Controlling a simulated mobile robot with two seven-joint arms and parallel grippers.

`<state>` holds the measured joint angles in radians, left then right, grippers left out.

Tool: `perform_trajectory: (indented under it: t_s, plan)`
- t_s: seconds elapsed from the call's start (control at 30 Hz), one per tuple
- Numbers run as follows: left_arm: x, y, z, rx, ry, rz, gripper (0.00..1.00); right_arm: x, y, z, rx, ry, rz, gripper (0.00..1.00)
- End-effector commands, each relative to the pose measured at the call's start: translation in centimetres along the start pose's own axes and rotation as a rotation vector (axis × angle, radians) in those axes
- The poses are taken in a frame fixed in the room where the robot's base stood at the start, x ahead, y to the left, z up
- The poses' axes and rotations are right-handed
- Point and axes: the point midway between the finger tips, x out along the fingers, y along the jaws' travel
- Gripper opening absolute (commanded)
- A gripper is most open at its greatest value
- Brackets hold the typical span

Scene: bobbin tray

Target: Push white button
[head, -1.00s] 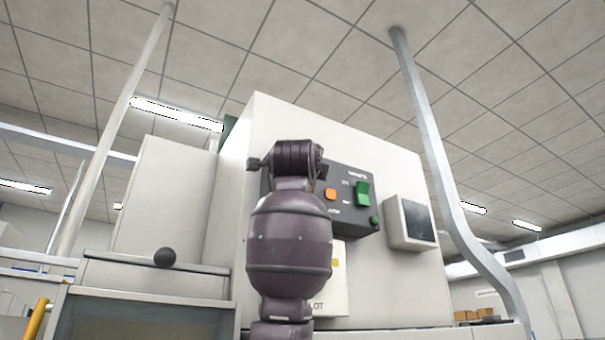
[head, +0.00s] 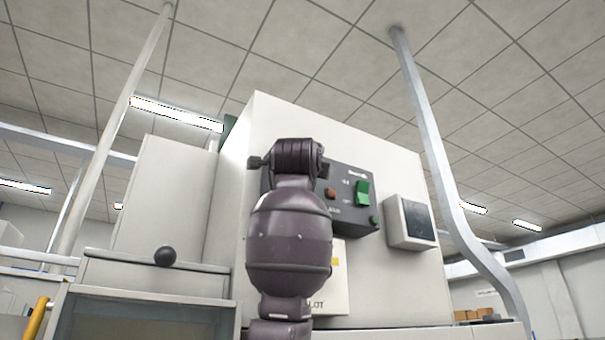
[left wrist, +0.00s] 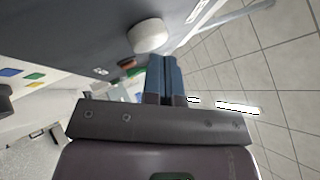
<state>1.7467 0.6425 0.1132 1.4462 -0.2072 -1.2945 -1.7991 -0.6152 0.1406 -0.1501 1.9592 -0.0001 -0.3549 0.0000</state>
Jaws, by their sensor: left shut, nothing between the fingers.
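In the left wrist view the white button (left wrist: 148,36) is a round, thick cap standing out from a dark panel (left wrist: 75,35). My left gripper (left wrist: 165,62) shows two blue fingers pressed together with nothing between them. Its tips are right beside the button's lower edge in that picture; I cannot tell whether they touch. In the head view the dark control panel (head: 346,175) sits on the white machine, and my purple arm covers its left part. The white button and my left gripper are hidden there. My right gripper is not in view.
The panel carries a dark red lamp or button (head: 330,193), a green switch (head: 362,193) and a small green button (head: 374,219). A grey screen box (head: 410,222) is mounted to the right. A black ball (head: 165,256) sits on the ledge at left.

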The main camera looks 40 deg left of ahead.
Motion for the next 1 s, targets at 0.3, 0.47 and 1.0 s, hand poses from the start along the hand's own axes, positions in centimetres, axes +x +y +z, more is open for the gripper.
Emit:
perform_trajectory:
  t_s: [0.3,0.47,1.0]
  plan:
    - [-0.8,-0.6,-0.6,-0.001,0.000,-0.001,0.00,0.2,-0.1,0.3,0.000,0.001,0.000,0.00]
    - [-0.8,-0.6,-0.6,-0.001,0.000,-0.001,0.00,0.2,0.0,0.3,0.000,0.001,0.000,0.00]
    - [-2.9,-2.0,-2.0,-0.001,0.001,-0.002,0.00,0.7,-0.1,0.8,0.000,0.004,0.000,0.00]
